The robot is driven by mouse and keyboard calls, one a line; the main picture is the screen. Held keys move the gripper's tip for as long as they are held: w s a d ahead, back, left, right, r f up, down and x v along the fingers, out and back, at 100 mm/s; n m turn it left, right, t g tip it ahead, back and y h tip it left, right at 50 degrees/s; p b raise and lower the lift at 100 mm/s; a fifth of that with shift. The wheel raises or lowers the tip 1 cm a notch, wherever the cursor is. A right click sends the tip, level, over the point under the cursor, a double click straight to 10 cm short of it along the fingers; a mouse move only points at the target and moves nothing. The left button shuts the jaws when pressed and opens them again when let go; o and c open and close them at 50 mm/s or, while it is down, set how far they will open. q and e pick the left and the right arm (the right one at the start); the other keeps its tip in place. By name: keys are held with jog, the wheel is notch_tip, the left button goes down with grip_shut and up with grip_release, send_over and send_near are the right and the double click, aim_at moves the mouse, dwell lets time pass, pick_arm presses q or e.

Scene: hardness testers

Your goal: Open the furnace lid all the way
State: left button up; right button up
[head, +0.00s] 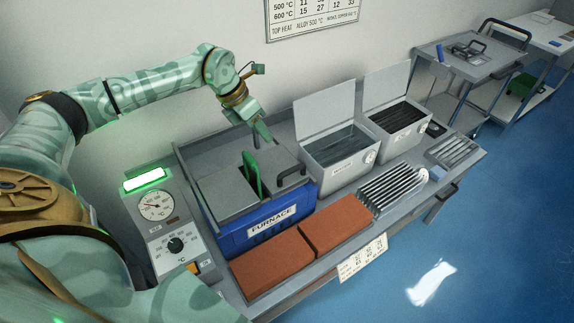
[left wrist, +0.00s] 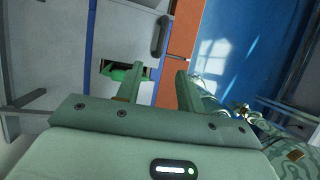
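The blue furnace (head: 272,222) stands on the bench. Its grey top (head: 222,192) lies flat, with a dark opening beside a bright green upright piece (head: 252,174); the green piece also shows in the left wrist view (left wrist: 125,75). A black bar handle (head: 292,176) is at the right front of the top and shows in the left wrist view (left wrist: 160,36). My left gripper (head: 262,132) is above the back right of the furnace, apart from the handle. In the left wrist view its fingers (left wrist: 159,76) are apart with nothing between them. My right gripper is out of view.
Orange-brown bricks (head: 270,266) lie before the furnace. A control box (head: 165,225) with dial stands left. Two bins with raised lids (head: 340,155) (head: 395,130) stand right, near a rack of rods (head: 392,188). Carts (head: 470,65) stand farther right; the blue floor is clear.

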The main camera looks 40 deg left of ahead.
pick_arm(q)
jog(key=b+x, duration=0.2)
jog(key=x, duration=1.3)
jog(key=shift+s+d+f, duration=0.1)
jog(key=shift+d, duration=0.1)
grip_shut()
